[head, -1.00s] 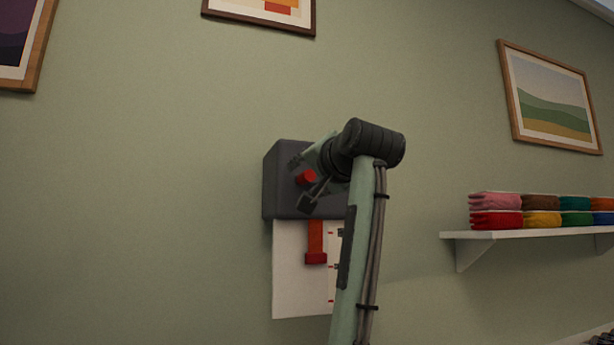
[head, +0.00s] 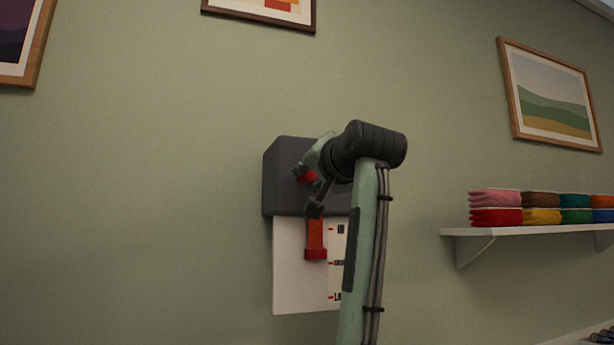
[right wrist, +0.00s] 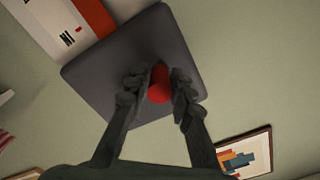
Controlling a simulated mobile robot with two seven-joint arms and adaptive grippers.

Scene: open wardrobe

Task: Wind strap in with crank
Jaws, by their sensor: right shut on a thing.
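A dark grey winder box (head: 283,180) is mounted on the green wall. Its red crank knob (head: 309,175) is between the fingers of my right gripper (head: 308,190), which is shut on it. The right wrist view also shows the red knob (right wrist: 159,84) held between both fingertips (right wrist: 160,90), in front of the box (right wrist: 100,75). An orange-red strap (head: 315,234) hangs below the box and ends in a red block (head: 315,254). Behind it is a white panel (head: 297,280) with red marks and lettering, partly hidden by my right arm. My left gripper is not seen.
A white shelf (head: 540,231) with folded coloured cloths (head: 495,219) is at the right. Framed pictures (head: 550,95) hang on the wall.

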